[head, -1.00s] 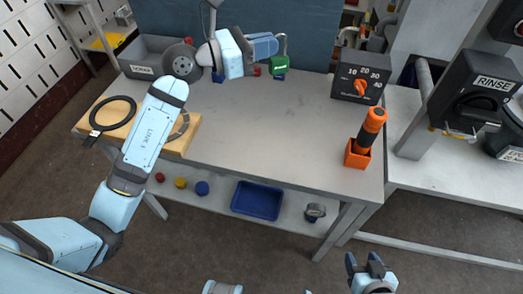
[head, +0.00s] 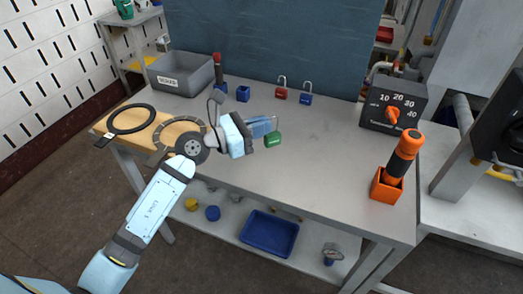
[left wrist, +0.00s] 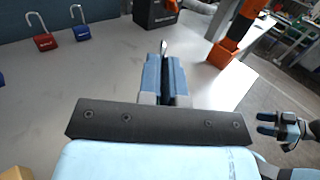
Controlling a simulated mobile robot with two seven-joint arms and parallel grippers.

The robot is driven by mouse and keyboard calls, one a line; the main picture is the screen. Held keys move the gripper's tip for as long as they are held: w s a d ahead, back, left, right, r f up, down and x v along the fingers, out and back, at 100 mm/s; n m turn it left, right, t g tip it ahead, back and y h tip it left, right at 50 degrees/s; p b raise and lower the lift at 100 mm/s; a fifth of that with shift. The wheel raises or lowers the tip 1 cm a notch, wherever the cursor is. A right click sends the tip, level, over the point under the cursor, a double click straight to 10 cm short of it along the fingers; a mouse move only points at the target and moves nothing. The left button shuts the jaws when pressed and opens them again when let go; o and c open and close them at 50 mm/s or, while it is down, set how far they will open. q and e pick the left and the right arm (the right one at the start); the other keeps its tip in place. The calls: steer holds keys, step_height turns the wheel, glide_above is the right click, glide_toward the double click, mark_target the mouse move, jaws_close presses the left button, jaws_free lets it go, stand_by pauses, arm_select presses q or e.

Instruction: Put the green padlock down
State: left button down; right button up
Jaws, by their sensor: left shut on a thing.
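The green padlock (head: 273,139) is at the tip of my left gripper (head: 264,128), over the middle of the grey worktable (head: 320,150) in the head view. The gripper is shut on it, and its steel shackle sticks up beside the fingers. In the left wrist view the blue fingers (left wrist: 163,80) are closed together and only a bit of the shackle shows past them; the green body is hidden. I cannot tell whether the padlock touches the tabletop. My right gripper (left wrist: 270,124) shows at the right of the left wrist view, fingers apart and empty.
A red padlock (head: 281,93) and a blue padlock (head: 306,99) stand at the back of the table. A grey bin (head: 180,75) is at the back left, a dial box (head: 394,105) and an orange holder (head: 387,186) at the right. The tabletop between is clear.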

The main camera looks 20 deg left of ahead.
mark_target(265, 145)
arm_select(q)
step_height(265, 145, down, 6)
steer(key=shift+f+b, duration=0.15)
steer(key=shift+b, duration=0.7)
arm_select(e)
steer(key=shift+f, duration=0.45)
arm_select(q)
steer(key=shift+f, duration=0.2)
steer(key=c, duration=1.3)
jaws_free()
steer(key=shift+r, duration=0.1)
arm_select(e)
steer(key=shift+r, duration=0.15)
